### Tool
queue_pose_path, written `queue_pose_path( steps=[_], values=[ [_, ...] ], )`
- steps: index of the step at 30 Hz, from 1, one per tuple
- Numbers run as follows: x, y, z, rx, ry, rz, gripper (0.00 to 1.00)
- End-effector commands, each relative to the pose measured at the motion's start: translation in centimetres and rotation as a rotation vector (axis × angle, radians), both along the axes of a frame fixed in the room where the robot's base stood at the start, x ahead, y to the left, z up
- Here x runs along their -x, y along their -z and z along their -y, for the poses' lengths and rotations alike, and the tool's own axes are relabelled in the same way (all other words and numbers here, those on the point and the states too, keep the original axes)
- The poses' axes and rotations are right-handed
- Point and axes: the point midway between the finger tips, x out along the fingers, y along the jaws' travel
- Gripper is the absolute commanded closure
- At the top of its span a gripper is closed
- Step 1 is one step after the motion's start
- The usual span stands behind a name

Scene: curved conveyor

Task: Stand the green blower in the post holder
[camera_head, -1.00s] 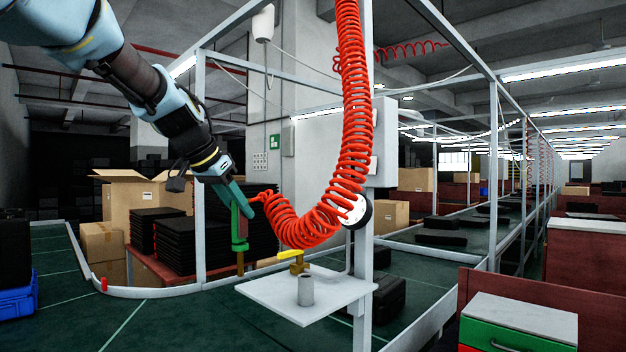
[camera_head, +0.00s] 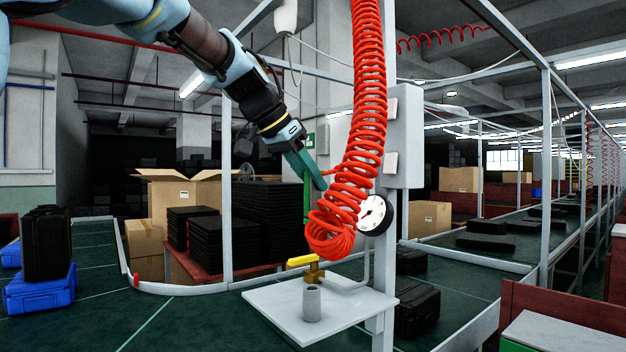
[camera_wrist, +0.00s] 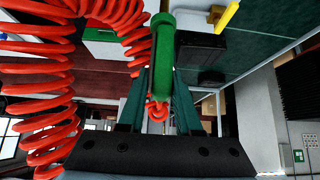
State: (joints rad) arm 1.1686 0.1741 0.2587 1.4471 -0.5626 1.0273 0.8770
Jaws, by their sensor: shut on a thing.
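The green blower (camera_head: 306,196) is held by my gripper (camera_head: 318,182) above and behind the small plate, in the head view. The red coiled hose partly hides it and the fingertips. In the wrist view the blower (camera_wrist: 164,50) extends up the picture from between the teal fingers of my gripper (camera_wrist: 160,100), which is shut on it. The post holder (camera_head: 311,303) is a short grey upright cylinder on the white plate (camera_head: 355,309). The blower is apart from it and higher. I cannot make out the holder in the wrist view.
The thick red coiled hose (camera_head: 358,120) hangs close to my gripper. A brass valve with a yellow handle (camera_head: 302,260) stands behind the holder. A round gauge (camera_head: 375,215) is on the grey post to the right. Black trays and cartons (camera_head: 145,238) stand behind the conveyor.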

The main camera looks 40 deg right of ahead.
Motion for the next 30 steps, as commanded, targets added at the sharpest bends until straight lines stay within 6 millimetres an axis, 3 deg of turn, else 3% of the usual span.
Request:
queue_pose_path(
  steps=[5, 21, 30],
  values=[
    [-0.1, 0.5, -0.1, 0.002, -0.002, -0.001, 1.0],
    [-0.1, 5.2, -0.1, 0.002, -0.002, -0.001, 1.0],
    [0.0, 5.7, -0.1, 0.002, -0.001, 0.0, 1.0]
  ],
)
